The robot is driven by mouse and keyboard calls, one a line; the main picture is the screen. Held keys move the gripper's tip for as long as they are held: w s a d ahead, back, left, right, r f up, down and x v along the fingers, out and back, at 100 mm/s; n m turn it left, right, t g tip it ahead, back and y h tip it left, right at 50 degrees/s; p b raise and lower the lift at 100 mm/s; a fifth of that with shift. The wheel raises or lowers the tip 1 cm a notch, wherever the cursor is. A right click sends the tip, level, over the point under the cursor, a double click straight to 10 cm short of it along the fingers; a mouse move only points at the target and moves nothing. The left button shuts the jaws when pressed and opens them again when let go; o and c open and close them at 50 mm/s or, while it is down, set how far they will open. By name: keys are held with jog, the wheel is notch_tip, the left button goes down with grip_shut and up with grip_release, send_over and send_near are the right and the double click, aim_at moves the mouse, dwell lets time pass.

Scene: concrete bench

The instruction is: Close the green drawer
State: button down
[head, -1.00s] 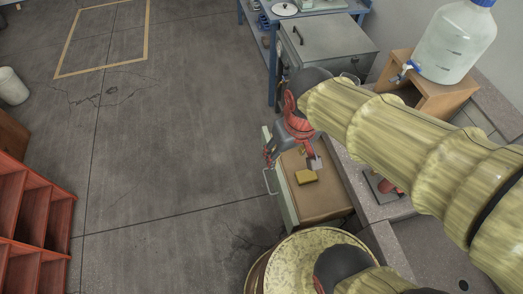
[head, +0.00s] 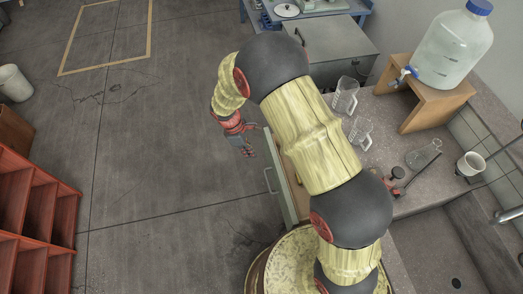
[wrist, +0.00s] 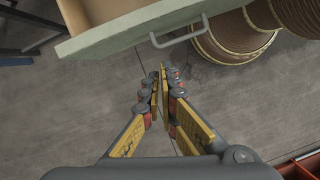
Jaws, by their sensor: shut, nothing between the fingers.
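The drawer (head: 281,186) with the pale green front stands pulled out from the bench, and my arm covers much of its inside. Its front (wrist: 120,31) with the grey bar handle (wrist: 179,33) shows at the top of the wrist view. The handle (head: 268,181) faces left in the head view. My gripper (head: 246,152) hangs left of the drawer front, out over the floor, apart from the handle. In the wrist view its fingertips (wrist: 161,72) are together with nothing between them.
A round yellowish drum (head: 262,270) is close below the drawer. Glass beakers (head: 346,96) and a water jug (head: 453,42) on a wooden stand are on the bench at right. Red shelves (head: 35,215) stand at far left. The floor between is free.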

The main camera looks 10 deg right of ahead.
jog(key=w+r+n+t, duration=0.1)
jog(key=w+n, duration=0.1)
jog(key=w, duration=0.2)
jog(key=d+f+n+b, duration=0.1)
jog(key=d+f+b, duration=0.2)
jog(key=f, duration=0.6)
jog(key=shift+d+f+n+b, duration=0.25)
jog(key=shift+d+n+b, duration=0.1)
jog(key=shift+d, duration=1)
jog(key=d+p, duration=0.5)
jog(key=d, duration=1.9)
jog(key=shift+d+p, duration=0.3)
jog(key=shift+p, duration=0.1)
jog(key=shift+w+a, duration=0.1)
